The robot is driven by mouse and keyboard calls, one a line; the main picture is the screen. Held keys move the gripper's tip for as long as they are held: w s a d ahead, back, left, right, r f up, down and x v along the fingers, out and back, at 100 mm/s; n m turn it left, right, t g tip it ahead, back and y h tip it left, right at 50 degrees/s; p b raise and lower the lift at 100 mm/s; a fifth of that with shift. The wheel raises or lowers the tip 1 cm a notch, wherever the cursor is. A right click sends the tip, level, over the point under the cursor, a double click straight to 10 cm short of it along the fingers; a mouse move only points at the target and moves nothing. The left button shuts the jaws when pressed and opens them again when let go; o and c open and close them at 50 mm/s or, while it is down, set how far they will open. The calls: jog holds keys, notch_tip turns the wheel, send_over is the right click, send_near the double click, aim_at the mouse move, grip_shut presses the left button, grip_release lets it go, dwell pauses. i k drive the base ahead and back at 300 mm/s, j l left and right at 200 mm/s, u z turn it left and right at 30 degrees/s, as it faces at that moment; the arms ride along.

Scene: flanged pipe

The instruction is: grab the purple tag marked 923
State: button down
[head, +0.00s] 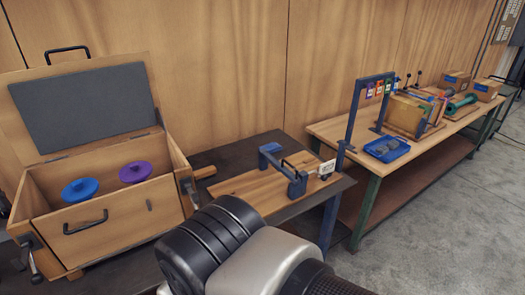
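Several small coloured tags (379,88) hang from the crossbar of a blue stand on the far wooden bench, right of the picture's middle. They look red or orange, green and bluish-purple, but they are too small for me to tell each colour surely. No number, 923 included, can be read on any of them. My arm's black and grey links fill the bottom middle, well in front and to the left of the tags. My gripper is not in view, so its state is hidden.
An open wooden box (105,228) at left holds a blue and a purple disc. A dark table (240,152) bears a wooden board with a blue fixture. The far bench (330,130) carries a blue tray (387,149), a wooden rig and cardboard boxes. Floor at right is clear.

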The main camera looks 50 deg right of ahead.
aim_at(369, 91)
jog(key=k+l+z, duration=0.15)
jog(key=k, duration=0.35)
jog(key=k+l+z, duration=0.1)
jog(key=k+l, duration=0.35)
jog(key=z, duration=1.35)
